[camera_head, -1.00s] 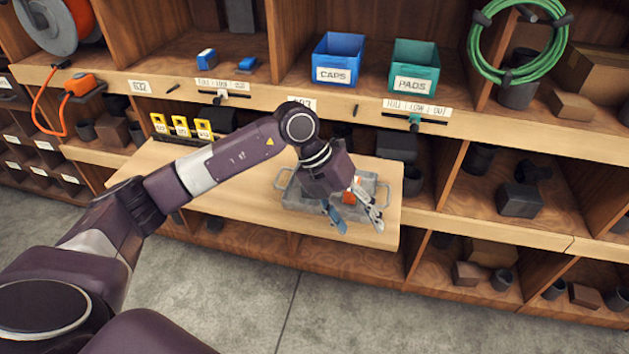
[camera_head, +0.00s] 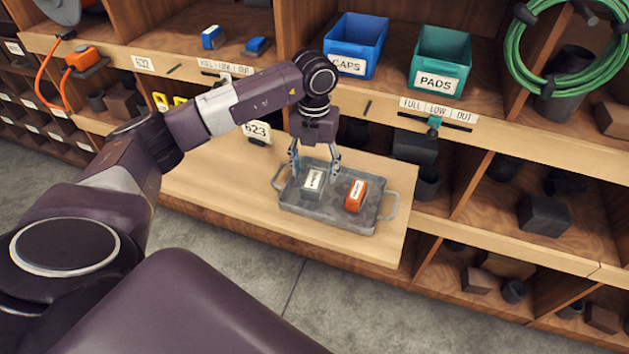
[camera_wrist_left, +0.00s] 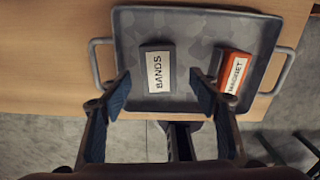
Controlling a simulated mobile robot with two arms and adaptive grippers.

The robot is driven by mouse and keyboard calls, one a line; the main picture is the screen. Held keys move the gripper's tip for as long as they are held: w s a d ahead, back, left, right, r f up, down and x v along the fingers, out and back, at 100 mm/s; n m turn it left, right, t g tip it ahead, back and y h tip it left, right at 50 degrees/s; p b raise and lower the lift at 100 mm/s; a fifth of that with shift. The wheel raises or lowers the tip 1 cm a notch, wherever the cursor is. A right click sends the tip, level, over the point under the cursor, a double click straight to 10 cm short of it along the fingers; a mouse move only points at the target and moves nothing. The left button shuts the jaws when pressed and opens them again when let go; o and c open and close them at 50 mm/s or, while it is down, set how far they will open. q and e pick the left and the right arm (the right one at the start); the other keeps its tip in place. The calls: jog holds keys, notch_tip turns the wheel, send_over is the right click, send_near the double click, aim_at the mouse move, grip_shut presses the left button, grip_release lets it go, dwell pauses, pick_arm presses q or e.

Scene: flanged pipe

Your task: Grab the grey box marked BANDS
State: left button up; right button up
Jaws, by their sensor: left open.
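The grey box marked BANDS (camera_wrist_left: 158,71) lies in a grey metal tray, and its label is readable in the left wrist view. In the head view the same grey box (camera_head: 312,184) sits in the left part of the tray (camera_head: 333,217). My left gripper (camera_head: 316,165) points down at the tray's far left side, close to the box. In the left wrist view the open fingers (camera_wrist_left: 160,90) are spread with the box ahead between them, and nothing is held. Whether the fingertips are level with the box is hard to tell. My right gripper is not in view.
An orange box (camera_head: 355,195), marked MAGNET in the wrist view (camera_wrist_left: 234,76), lies to the right in the same tray. The tray stands on a wooden board (camera_head: 220,190). A blue CAPS bin (camera_head: 355,45) and a teal PADS bin (camera_head: 440,60) stand on the shelf above.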

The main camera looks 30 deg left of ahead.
aim_at(314, 179)
pick_arm(q)
notch_tip(314, 179, down, 3)
jog(key=shift+a+r+p, duration=0.1)
jog(key=shift+a+p, duration=0.05)
jog(key=shift+p, duration=0.3)
jog(key=shift+f, duration=0.8)
jog(key=c, duration=1.1)
jog(key=shift+w, duration=0.1)
jog(key=c, duration=0.3)
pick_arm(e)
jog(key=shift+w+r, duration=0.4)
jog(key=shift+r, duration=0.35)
